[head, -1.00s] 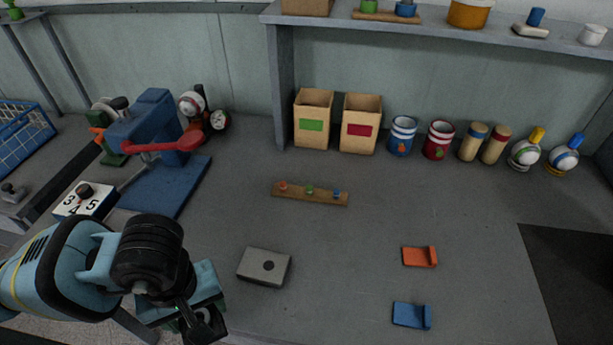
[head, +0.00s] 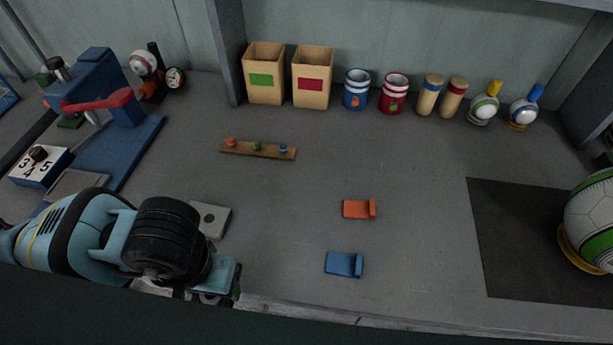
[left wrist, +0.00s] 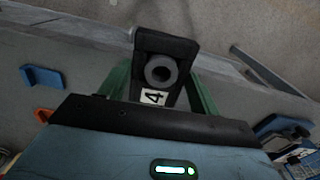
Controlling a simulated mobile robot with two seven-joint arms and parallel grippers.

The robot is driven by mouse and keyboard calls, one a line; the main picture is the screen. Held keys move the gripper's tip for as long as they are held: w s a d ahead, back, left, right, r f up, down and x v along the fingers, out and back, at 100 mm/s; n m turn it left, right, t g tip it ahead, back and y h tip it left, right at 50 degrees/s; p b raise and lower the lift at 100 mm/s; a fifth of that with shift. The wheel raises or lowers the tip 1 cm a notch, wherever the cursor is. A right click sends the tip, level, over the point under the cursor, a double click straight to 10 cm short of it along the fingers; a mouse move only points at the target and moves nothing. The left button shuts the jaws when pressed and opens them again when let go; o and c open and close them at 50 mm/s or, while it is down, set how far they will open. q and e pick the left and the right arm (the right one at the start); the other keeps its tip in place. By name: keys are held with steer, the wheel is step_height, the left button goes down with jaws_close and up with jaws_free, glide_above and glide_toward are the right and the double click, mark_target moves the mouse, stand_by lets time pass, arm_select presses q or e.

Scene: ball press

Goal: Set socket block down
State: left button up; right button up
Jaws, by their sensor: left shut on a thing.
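My left gripper (left wrist: 160,84) is shut on a dark socket block (left wrist: 178,46) with a round grey socket and a white label reading 4. In the head view my left gripper (head: 218,285) is at the table's front edge, and the held block is mostly hidden behind it and the wrist. I cannot tell whether the block touches anything below. A grey block with a dark round hole (head: 215,222) lies on the table just beyond the wrist, partly covered by my arm. My right gripper is not in view.
A blue press with a red lever (head: 100,103) stands at the left. Orange (head: 357,209) and blue (head: 343,264) brackets lie right of the gripper. A dark mat (head: 530,245) and a large green-white ball (head: 592,220) are at the right.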

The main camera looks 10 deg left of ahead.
arm_select(q)
steer(key=shift+d, duration=0.45)
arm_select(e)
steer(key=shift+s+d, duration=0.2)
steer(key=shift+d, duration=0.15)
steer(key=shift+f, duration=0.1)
